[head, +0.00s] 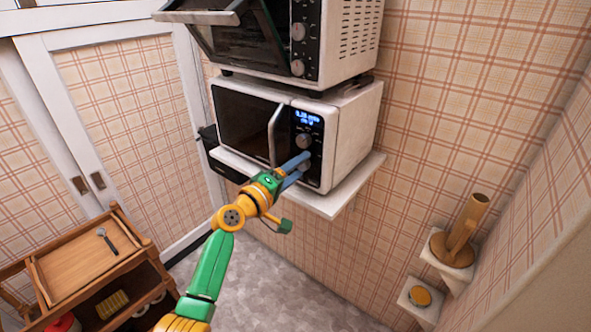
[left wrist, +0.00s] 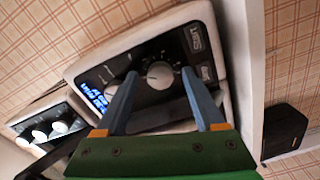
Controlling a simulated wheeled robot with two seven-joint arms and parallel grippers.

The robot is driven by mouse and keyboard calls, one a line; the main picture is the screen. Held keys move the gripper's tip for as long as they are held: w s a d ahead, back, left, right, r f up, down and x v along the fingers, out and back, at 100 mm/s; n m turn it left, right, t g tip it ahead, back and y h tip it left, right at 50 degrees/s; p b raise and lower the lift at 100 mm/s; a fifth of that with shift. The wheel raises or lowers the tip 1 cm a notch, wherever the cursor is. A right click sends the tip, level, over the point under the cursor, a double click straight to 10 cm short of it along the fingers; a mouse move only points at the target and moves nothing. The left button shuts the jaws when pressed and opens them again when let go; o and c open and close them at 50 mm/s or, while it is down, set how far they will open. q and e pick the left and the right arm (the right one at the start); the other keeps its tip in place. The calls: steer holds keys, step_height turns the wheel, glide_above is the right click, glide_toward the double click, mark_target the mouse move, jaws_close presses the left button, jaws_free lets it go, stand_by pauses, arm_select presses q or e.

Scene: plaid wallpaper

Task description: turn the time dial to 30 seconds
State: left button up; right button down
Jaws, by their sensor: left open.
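A white microwave (head: 352,140) with a black front stands on a wall shelf. Its control panel has a lit blue display (head: 308,118), with small text that I cannot read surely, and an upper round dial (head: 303,141) below it. My left gripper (head: 306,160) is at the lower panel, fingers open. In the left wrist view, a silver lower dial (left wrist: 160,75) lies between the fingertips of the left gripper (left wrist: 160,73); I cannot tell whether they touch it. The upper dial (left wrist: 112,88) is left of the fingers, near the display (left wrist: 92,95). My right gripper is not in view.
A toaster oven (head: 345,45) with its door (head: 205,17) open sits on top of the microwave. The microwave's handle (head: 275,135) stands out left of the panel. A wooden cart (head: 85,265) is at lower left. Small wall shelves (head: 425,300) are at right.

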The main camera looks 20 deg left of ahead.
arm_select(q)
steer(key=v, duration=0.7)
steer(key=shift+b, duration=0.3)
steer(key=s+a+f+m+g+y, duration=0.15)
steer(key=s+f+g, duration=0.3)
steer(key=f, duration=1.25)
steer(key=s+f+m+g+y, duration=0.25)
steer(key=s+f, duration=0.25)
steer(key=f, duration=1.1)
steer(key=s+d+f+m+g, duration=0.1)
steer(key=s+f+m+g, duration=0.2)
steer(key=s+f, duration=0.3)
steer(key=s+f+m+g+y, duration=0.1)
steer(key=s+f+m+g, duration=0.2)
steer(key=s, duration=1.4)
steer(key=s+d+f+m+g+y, duration=0.1)
steer(key=s+f+m+g, duration=0.1)
steer(key=s+f, duration=0.7)
steer(key=s+g, duration=0.1)
steer(key=s, duration=0.2)
steer(key=shift+d+m, duration=0.3)
steer(key=shift+m, duration=0.1)
